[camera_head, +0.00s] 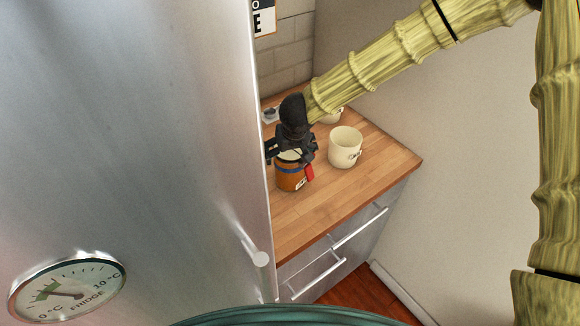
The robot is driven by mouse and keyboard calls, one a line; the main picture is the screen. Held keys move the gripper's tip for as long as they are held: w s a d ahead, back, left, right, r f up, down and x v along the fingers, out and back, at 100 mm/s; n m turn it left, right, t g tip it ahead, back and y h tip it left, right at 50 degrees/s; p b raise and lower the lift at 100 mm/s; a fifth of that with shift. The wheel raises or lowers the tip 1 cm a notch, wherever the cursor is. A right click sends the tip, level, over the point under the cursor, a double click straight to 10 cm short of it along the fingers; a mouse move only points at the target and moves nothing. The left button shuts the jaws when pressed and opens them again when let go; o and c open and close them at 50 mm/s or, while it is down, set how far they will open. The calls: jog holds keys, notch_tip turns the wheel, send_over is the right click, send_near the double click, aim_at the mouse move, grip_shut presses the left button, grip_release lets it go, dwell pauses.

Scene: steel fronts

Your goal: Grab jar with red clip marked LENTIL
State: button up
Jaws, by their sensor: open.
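An orange-brown jar (288,180) with a blue band and a pale top stands upright on the wooden counter, close to the steel fridge front. A red clip (309,172) hangs on its right side. A small white label shows low on the jar; its writing is too small to read. My black gripper (291,153) is open at the jar's top, with fingers to its left and right. The gripper hides part of the lid, and I cannot tell whether the fingers touch the jar.
A cream mug (345,148) with a small tag stands right of the jar. Another cream vessel (333,117) is partly hidden behind my arm. The fridge (140,130) fills the left side. The wooden counter (375,175) is clear at the front right, above steel drawers (345,245).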

jog(key=shift+s+r, duration=0.1)
jog(key=c, duration=1.7)
